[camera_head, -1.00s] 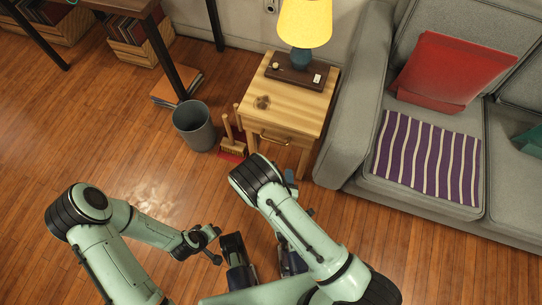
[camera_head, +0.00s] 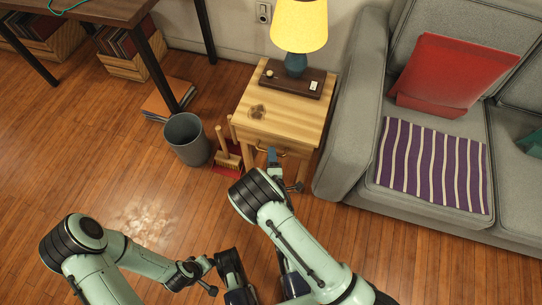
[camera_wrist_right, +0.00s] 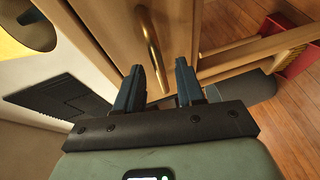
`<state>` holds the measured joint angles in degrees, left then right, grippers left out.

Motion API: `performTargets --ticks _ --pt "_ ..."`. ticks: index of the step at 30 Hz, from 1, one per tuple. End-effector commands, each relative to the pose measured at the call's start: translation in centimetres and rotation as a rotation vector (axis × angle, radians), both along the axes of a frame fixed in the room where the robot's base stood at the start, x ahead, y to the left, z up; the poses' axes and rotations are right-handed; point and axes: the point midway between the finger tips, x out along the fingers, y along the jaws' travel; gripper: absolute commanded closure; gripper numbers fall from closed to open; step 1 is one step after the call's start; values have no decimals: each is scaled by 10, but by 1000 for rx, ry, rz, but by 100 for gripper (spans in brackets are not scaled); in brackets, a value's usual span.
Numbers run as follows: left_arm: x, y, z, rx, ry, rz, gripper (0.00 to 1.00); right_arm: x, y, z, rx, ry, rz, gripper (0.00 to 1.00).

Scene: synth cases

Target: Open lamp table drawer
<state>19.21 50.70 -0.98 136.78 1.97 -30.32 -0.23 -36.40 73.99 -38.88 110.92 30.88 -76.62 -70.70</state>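The lamp table (camera_head: 285,105) is light wood, with a drawer below its top. The drawer front (camera_wrist_right: 110,25) looks closed. Its brass handle (camera_head: 270,150) shows at the front and appears large in the right wrist view (camera_wrist_right: 150,45). My right gripper (camera_wrist_right: 160,85) is open, its two dark blue fingers apart and pointing at the drawer front. The handle lies just ahead of the gap; contact cannot be judged. In the head view the right gripper (camera_head: 273,158) is partly hidden by my forearm. My left gripper (camera_head: 209,276) is low, away from the table; its fingers are unclear.
A grey bin (camera_head: 187,139) and a brush (camera_head: 229,155) with a red dustpan stand left of the table. The grey sofa (camera_head: 345,150) is close on the right. Open floor lies in front.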

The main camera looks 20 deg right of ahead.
Motion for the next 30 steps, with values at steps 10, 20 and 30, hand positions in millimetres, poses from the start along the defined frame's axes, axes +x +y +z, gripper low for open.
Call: performTargets --ticks 10,20,30 --pt "-5 1 -4 -1 18 2 57 8 -2 -1 0 0 0 62" --pt "-5 1 -4 -1 17 2 57 8 -2 -1 1 -1 0 100" --pt "6 -1 7 1 -21 0 57 -4 7 0 0 1 1 100"
